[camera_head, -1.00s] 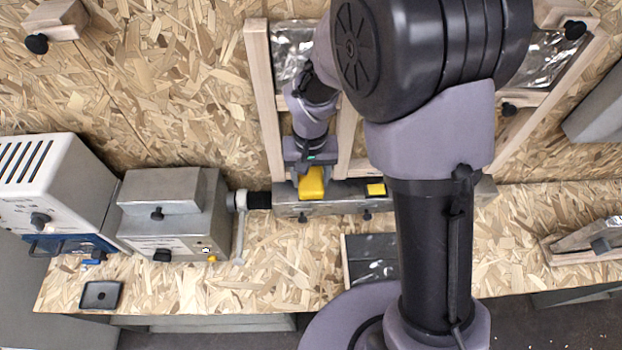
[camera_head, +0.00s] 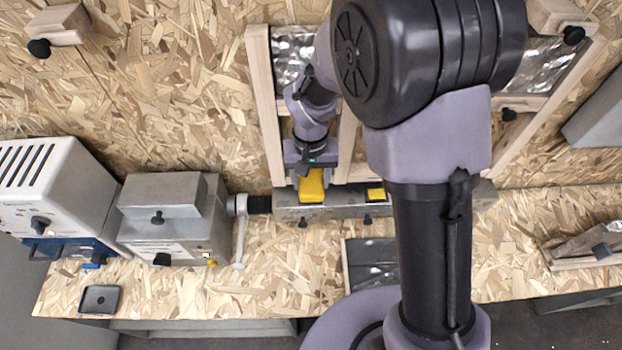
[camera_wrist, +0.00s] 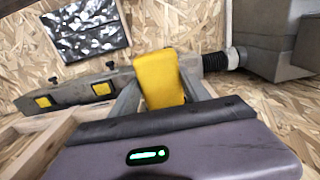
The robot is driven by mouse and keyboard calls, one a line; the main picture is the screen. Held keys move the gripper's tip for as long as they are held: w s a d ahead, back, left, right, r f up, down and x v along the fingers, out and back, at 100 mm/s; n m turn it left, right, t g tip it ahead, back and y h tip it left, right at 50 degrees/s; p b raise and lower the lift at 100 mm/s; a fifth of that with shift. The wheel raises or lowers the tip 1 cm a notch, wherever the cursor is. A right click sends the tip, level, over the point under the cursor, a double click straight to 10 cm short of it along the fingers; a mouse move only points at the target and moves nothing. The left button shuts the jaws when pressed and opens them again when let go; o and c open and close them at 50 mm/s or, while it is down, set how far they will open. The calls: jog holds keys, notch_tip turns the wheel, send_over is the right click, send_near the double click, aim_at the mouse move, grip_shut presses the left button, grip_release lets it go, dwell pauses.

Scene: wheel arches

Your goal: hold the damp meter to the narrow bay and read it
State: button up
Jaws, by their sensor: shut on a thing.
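A yellow block-shaped tool, which I take to be the damp meter (camera_head: 312,187), is held in my gripper (camera_head: 311,178). In the wrist view the yellow tool (camera_wrist: 160,80) stands between the two grey fingers of my gripper (camera_wrist: 162,92), which are shut on it. I see no display or reading on it. A narrow bay backed with silvery foil (camera_head: 295,60) lies between two wooden uprights, and my wrist and forearm cover part of it. The tool is low in front of this bay, at the metal duct; I cannot tell whether it touches anything.
A metal duct (camera_head: 340,208) with a yellow patch (camera_head: 376,195) runs along the bay's foot. A black hose (camera_head: 259,204) joins it to a grey metal box (camera_head: 165,215). A white unit (camera_head: 45,190) stands far left, with a small black tray (camera_head: 99,299) in front. A foil panel (camera_head: 371,263) lies on the bench.

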dwell(0.4)
jog(key=s+b, duration=0.3)
jog(key=s, duration=0.6)
jog(key=shift+s+a, duration=0.2)
jog(key=shift+s, duration=0.2)
dwell(0.3)
